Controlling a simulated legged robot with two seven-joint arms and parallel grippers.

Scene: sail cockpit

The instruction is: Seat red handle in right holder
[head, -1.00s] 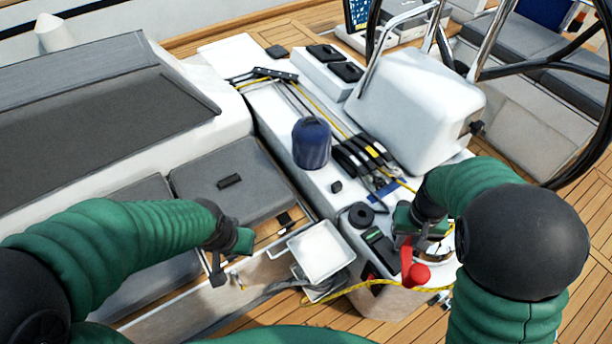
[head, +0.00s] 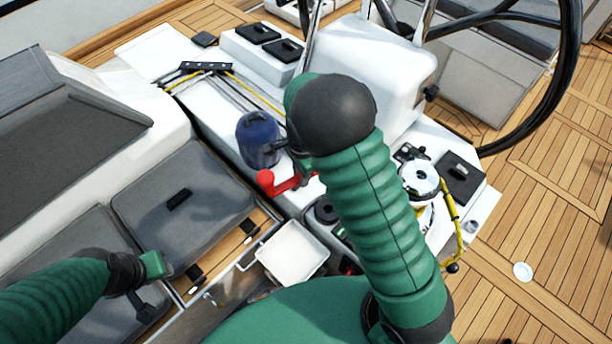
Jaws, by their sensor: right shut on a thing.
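The red handle (head: 284,182) shows left of my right forearm, with its round red knob at the left end and a red arm running right. My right gripper (head: 303,172) is shut on it, close to the blue-covered winch in the picture; my wrist and forearm hide much of the gripper. My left gripper (head: 148,287) is open and empty over the grey seat at lower left. An open white box (head: 292,253) stands below the handle in the picture. I cannot tell which thing is the right holder.
The blue-covered winch (head: 258,140) stands on the white console. A bare winch (head: 419,179) with yellow rope (head: 455,225) is right of my forearm. The steering wheel (head: 575,70) is at upper right.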

